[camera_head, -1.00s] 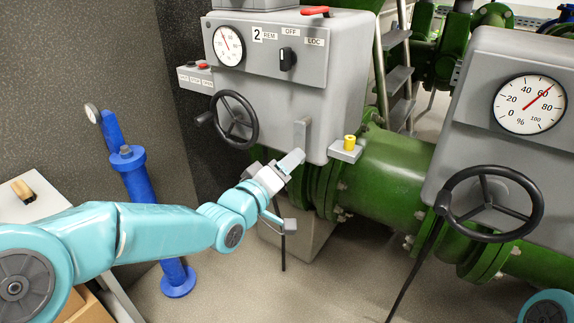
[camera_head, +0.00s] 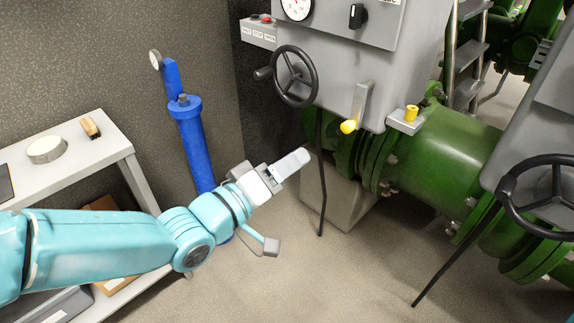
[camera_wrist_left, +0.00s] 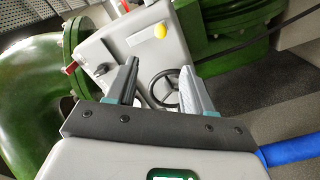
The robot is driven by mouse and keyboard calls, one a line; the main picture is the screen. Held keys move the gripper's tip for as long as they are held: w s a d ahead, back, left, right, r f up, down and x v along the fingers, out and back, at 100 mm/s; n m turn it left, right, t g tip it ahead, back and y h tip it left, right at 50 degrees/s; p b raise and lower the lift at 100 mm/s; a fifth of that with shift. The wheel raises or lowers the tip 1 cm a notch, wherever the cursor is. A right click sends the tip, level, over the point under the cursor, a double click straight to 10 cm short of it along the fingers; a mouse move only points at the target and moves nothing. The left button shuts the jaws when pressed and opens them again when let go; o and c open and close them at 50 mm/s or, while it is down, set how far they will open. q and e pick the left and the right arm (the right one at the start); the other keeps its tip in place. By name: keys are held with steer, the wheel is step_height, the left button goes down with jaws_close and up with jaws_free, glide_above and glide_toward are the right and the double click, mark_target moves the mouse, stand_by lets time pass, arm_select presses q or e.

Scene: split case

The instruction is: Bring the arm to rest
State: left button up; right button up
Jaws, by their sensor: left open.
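My left arm comes in from the left in the head view, over the floor in front of the blue post. Its gripper (camera_head: 290,165) points right and a little up, below the grey actuator box (camera_head: 365,70). It is apart from the box and handwheel. In the left wrist view the two fingers of the left gripper (camera_wrist_left: 160,85) stand apart with nothing between them; the black handwheel (camera_wrist_left: 163,90) shows beyond in the gap. A yellow knob (camera_head: 348,127) sits at the lower end of a grey lever on the box. My right gripper is not in view.
A blue post (camera_head: 195,150) stands close behind the arm. A white shelf (camera_head: 75,140) with a brush (camera_head: 90,127) and a round tin (camera_head: 46,150) is at left. A green pipe (camera_head: 440,160) and a second handwheel (camera_head: 545,200) are at right. Floor at bottom centre is clear.

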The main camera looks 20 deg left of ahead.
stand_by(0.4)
arm_select(q)
steer(key=d+f+n+g+y, duration=0.15)
steer(key=f+g, duration=0.25)
steer(key=f, duration=0.9)
steer(key=d+f+g+h, duration=0.1)
steer(key=d+f+g, duration=0.15)
steer(key=f, duration=1.05)
steer(key=s+d+f+m+g+y, duration=0.25)
steer(key=s+f+m+g, duration=0.55)
steer(key=s+f, duration=1)
step_height(320, 180, up, 15)
steer(key=n+g+p, duration=0.1)
steer(key=g+p, duration=0.1)
steer(key=p, duration=1.3)
steer(key=shift+w+f+h+p, duration=0.2)
steer(key=shift+w+h+p, duration=0.15)
steer(key=shift+w+h, duration=0.05)
steer(key=shift+n, duration=0.25)
